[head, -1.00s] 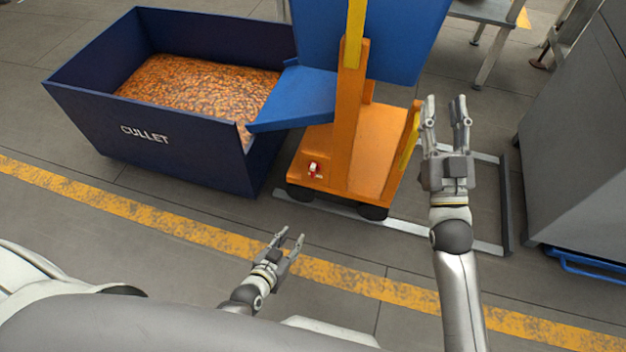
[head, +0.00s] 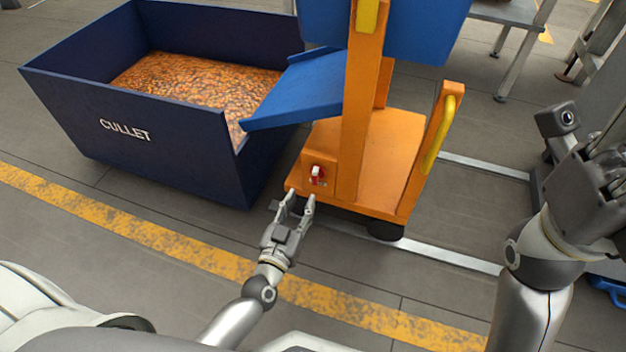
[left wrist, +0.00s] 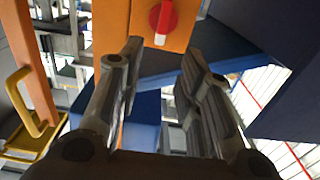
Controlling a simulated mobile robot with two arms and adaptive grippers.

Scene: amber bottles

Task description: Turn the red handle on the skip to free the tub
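The red handle (head: 317,175) is a small red-and-white knob on a box low on the skip's orange frame (head: 365,140). It also shows at the top of the left wrist view (left wrist: 163,17), with its white part pointing down in that picture. The blue tub (head: 420,28) is held up on the frame, its top cut off by the picture edge. My left gripper (head: 297,198) is open and empty, just short of the handle and apart from it. My right gripper (head: 604,160) is at the right edge, its fingers partly out of the picture.
A dark blue bin marked CULLET (head: 150,150), full of amber pieces, stands left of the skip. The blue chute (head: 300,88) reaches over its edge. A yellow grip (head: 437,135) is on the frame's right post. Floor in front is clear.

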